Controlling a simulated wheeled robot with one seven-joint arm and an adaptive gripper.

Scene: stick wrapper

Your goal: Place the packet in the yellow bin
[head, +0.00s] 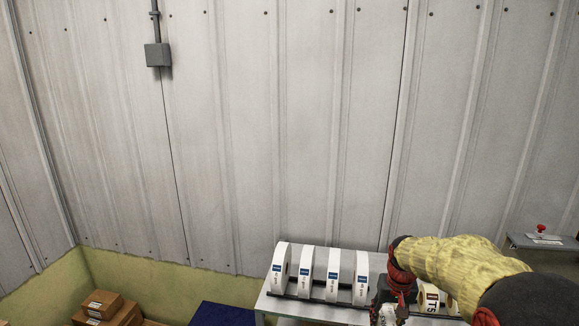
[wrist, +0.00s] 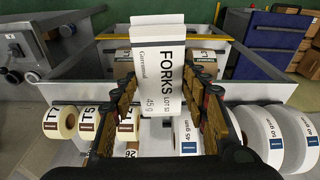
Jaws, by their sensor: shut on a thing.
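A white packet printed "FORKS" (wrist: 157,62) stands upright between the fingers of my gripper (wrist: 163,88) in the wrist view. My gripper is shut on it, and its lower part lies between the fingers. In the head view my gripper (head: 386,308) is at the bottom edge, right of a row of white rolls, and the packet cannot be made out clearly there.
White label rolls (head: 306,270) stand on a metal bench (head: 268,300); a "T5" roll (head: 432,299) is right of my gripper. Cardboard boxes (head: 103,303) are at lower left. In the wrist view, rolls (wrist: 262,132) flank the fingers and a blue cabinet (wrist: 250,33) stands behind.

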